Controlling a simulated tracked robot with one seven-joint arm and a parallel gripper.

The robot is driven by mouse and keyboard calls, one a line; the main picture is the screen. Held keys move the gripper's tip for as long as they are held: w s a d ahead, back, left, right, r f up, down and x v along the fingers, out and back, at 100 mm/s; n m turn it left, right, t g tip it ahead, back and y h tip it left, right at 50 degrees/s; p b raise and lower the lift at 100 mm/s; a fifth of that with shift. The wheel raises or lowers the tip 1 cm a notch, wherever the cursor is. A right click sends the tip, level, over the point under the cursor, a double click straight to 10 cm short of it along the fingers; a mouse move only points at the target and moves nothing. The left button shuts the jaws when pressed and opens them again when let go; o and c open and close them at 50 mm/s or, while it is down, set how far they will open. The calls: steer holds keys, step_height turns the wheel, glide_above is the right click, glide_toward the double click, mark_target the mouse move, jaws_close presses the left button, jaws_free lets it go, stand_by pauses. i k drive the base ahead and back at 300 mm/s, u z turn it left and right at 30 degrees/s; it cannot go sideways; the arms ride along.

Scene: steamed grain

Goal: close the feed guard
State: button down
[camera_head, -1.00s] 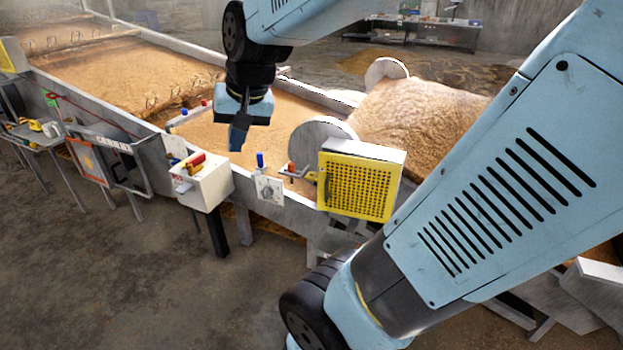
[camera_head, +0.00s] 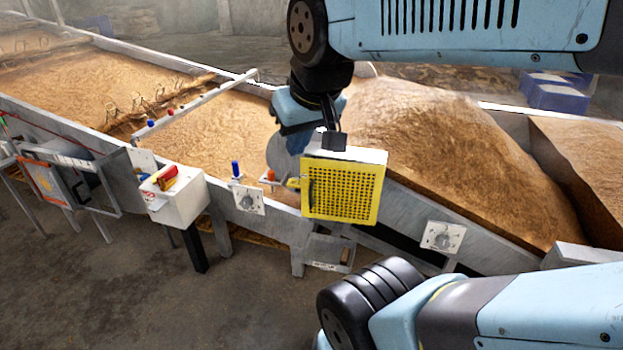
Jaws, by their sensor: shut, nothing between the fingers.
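The feed guard (camera_head: 343,192) is a yellow perforated panel in front of a pale box-shaped housing on the trough's near side. It hangs upright, with a dark handle by its left edge. I cannot tell whether it is fully closed. My gripper (camera_head: 333,141) is shut and empty, pointing down at the top of the guard's housing. Its dark fingertips overlap the housing's top edge in the view; whether they touch it is unclear. A grey round disc (camera_head: 283,157) is partly hidden behind my gripper and the guard.
A long metal trough (camera_head: 275,220) holds grain, with a large heap (camera_head: 430,150) right of the guard. A white control box (camera_head: 178,203) with red and yellow switches stands left. Knob plates (camera_head: 249,199) sit on the trough wall. A rail (camera_head: 195,105) crosses the trough. The floor in front is clear.

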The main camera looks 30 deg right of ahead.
mark_target(331, 189)
steer(key=z, duration=0.35)
steer(key=i, duration=0.45)
steer(key=z, duration=0.55)
